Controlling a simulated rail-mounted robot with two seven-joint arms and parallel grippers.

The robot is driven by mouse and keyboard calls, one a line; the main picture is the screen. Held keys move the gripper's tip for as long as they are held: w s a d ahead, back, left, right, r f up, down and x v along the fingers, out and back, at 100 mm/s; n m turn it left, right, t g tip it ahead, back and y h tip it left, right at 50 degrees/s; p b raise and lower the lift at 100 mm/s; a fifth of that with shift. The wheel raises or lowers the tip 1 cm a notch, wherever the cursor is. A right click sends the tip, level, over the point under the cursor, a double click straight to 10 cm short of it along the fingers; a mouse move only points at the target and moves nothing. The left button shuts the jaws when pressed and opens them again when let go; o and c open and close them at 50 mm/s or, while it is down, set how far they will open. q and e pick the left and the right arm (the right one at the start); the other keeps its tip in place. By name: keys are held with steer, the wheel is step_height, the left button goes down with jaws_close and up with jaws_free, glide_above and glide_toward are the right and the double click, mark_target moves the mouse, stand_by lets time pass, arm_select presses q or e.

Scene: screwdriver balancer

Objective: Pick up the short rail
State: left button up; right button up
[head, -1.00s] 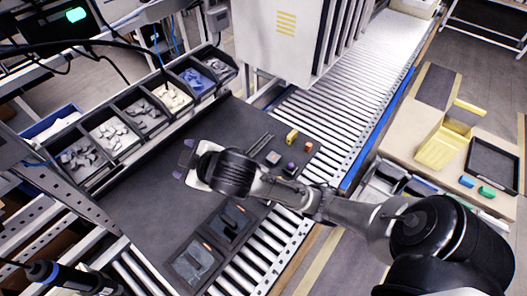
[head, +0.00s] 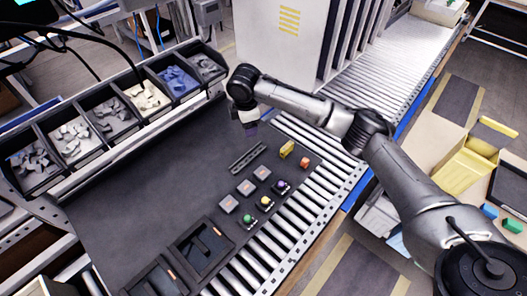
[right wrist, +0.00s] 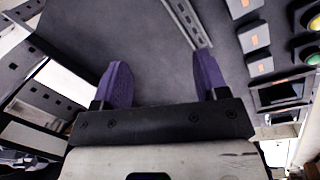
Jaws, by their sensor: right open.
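The short rail (head: 248,157) is a thin grey slotted bar lying flat on the dark mat (head: 150,190). In the right wrist view the rail (right wrist: 187,22) shows at the top, beyond and between the fingers and nearer the right one; its far end is cut off. My right gripper (head: 251,131) has purple fingers and hangs above the mat, just behind the rail in the head view. In the right wrist view the gripper (right wrist: 160,78) is open, with only bare mat between its fingers. My left gripper is not in view.
A yellow block (head: 287,149) and a red block (head: 305,162) lie right of the rail. Several grey squares and coloured buttons (head: 267,202) sit in front. Bins of parts (head: 145,98) line the back left. A roller conveyor (head: 310,190) runs along the right. The mat's left is clear.

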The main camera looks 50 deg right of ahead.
steer(key=s+n+g+y, duration=0.1)
steer(key=n, duration=0.4)
glide_above(250, 156)
step_height(250, 156, down, 9)
steer(key=shift+r, duration=0.1)
steer(key=shift+w+f+p, duration=0.1)
steer(key=shift+f+p, duration=0.6)
steer(key=shift+f, duration=1.95)
steer(key=c, duration=1.1)
steer(key=shift+r, duration=0.1)
